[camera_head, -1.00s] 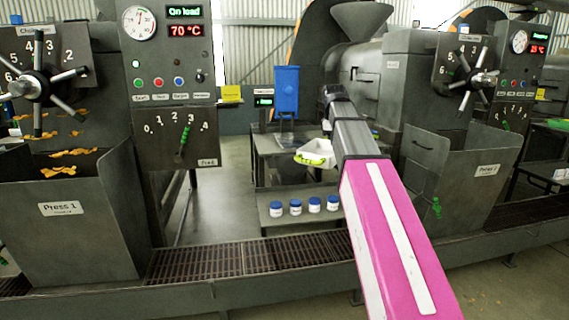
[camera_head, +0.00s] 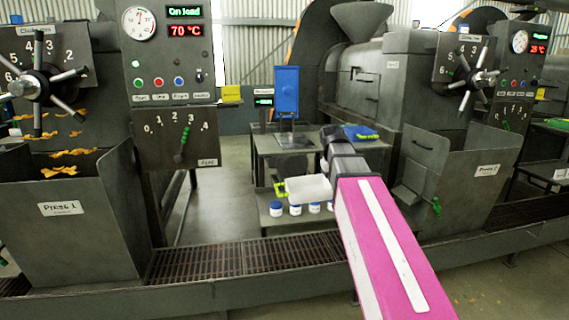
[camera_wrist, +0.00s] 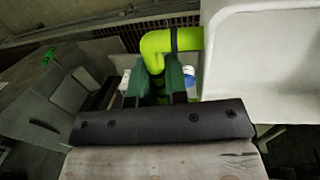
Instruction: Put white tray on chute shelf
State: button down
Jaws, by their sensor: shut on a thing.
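The white tray (camera_head: 308,188) with its lime-green handle (camera_head: 281,188) is in the air left of my forearm, in front of the low bench. In the wrist view the tray (camera_wrist: 262,65) fills the upper right, and my gripper (camera_wrist: 160,85) is shut on the green handle (camera_wrist: 172,42). In the head view my gripper is hidden. A small grey ledge that may be the chute shelf (camera_head: 408,198) juts from the press at right, beside a green handle (camera_head: 436,206). The tray is apart from it, to its left.
Several blue-lidded white jars (camera_head: 295,210) stand on the low bench behind the tray. A blue device (camera_head: 287,92) stands on a table (camera_head: 262,143), and a blue item (camera_head: 360,132) lies to its right. A floor grate (camera_head: 200,263) runs in front. Press 1 (camera_head: 75,220) is at left.

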notch_tip(320, 180, down, 8)
jog(key=s+m, duration=0.1)
jog(key=s, duration=0.1)
jog(key=shift+s+m, duration=0.4)
